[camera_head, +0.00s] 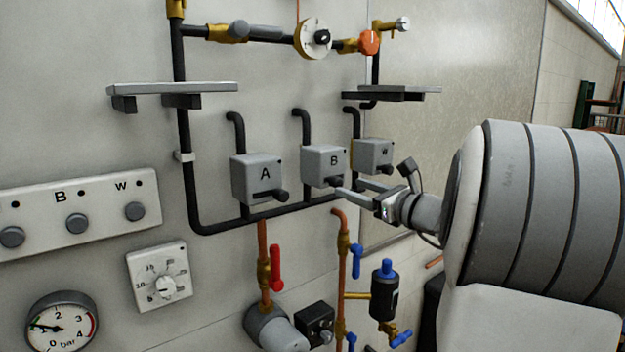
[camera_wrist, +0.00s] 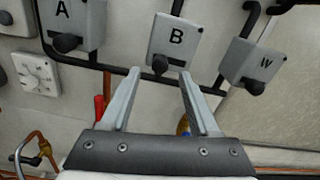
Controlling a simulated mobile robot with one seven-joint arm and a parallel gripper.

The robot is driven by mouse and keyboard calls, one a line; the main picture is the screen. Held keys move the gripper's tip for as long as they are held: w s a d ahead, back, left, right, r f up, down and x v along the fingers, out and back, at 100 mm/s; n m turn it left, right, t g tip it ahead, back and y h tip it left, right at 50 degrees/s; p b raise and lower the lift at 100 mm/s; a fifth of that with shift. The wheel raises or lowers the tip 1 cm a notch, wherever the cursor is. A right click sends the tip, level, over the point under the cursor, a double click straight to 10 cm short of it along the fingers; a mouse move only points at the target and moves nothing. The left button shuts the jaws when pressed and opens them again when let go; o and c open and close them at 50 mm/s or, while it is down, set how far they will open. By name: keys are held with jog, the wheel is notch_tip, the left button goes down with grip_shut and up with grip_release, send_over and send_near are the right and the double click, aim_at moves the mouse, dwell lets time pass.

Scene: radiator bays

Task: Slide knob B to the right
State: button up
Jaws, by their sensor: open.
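Knob B is a dark knob (camera_head: 335,181) low on the front of the grey box marked B (camera_head: 323,161), on the wall in the middle of the head view. In the wrist view the knob (camera_wrist: 160,64) sits under the letter B, at the box's lower edge. My gripper (camera_head: 349,186) is open, its two pale fingers pointing at the wall just right of and below the knob in the head view. In the wrist view my gripper (camera_wrist: 160,73) has the knob between and just beyond its fingertips. I cannot tell whether a finger touches the knob.
Box A (camera_head: 258,178) is left of box B, and box W (camera_head: 372,155) is right of it. A dark pipe (camera_head: 290,209) runs below the boxes. A red lever (camera_head: 275,267) and a blue-handled valve (camera_head: 357,260) are lower down. A shelf (camera_head: 392,94) juts out above.

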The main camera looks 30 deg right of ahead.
aim_at(340, 183)
jog(key=w, duration=0.6)
jog(key=shift+a+p, duration=0.25)
jog(key=shift+p, duration=0.1)
grip_shut()
dwell(1.0)
